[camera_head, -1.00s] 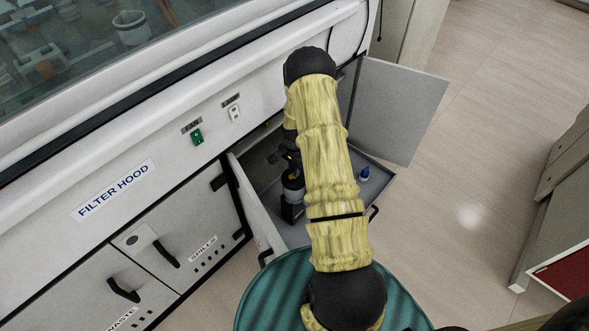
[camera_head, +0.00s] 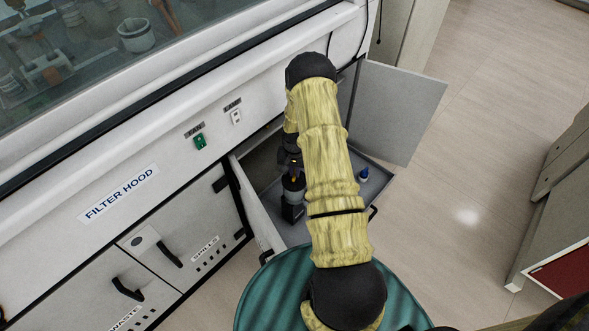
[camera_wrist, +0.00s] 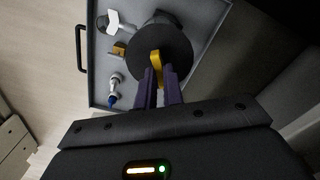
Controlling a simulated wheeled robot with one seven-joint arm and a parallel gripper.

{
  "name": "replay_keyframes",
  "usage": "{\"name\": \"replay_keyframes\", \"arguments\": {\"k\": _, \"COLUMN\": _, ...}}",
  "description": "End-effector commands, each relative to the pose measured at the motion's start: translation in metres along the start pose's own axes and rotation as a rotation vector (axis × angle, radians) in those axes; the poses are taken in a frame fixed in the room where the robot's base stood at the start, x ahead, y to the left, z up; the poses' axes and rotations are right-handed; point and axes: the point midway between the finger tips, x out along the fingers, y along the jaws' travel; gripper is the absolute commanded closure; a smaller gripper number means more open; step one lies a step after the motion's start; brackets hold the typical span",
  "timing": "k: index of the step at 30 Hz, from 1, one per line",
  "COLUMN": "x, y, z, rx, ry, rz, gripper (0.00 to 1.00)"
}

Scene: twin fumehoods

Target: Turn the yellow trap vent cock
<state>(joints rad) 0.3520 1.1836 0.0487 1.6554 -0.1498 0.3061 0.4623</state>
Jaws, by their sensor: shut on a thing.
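The yellow trap vent cock (camera_wrist: 155,60) stands on the round dark top of the trap (camera_wrist: 172,42) in the wrist view. My gripper (camera_wrist: 157,75) has its two purple fingers closed on the cock's handle, one on each side. In the head view the dark trap (camera_head: 292,205) stands in the pulled-out grey tray, and my gripper (camera_head: 293,170) is above it. My arm hides part of the tray there, and the cock is too small to make out clearly.
The grey tray (camera_wrist: 100,75) has a dark handle and holds a small blue-tipped item (camera_wrist: 113,98), a yellow block (camera_wrist: 118,50) and a white-labelled piece (camera_wrist: 115,22). An open cabinet door (camera_head: 400,110) stands right of my arm. Another open door (camera_head: 256,210) stands left of the tray.

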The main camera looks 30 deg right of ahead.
Motion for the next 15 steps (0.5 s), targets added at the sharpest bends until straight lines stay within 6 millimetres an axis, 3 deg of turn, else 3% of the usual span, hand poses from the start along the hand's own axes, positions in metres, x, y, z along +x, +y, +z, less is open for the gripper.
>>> {"name": "replay_keyframes", "arguments": {"k": 15, "x": -0.0016, "y": -0.0010, "z": 0.0000, "rx": -0.490, "ry": 0.000, "rz": 0.000, "gripper": 1.00}}
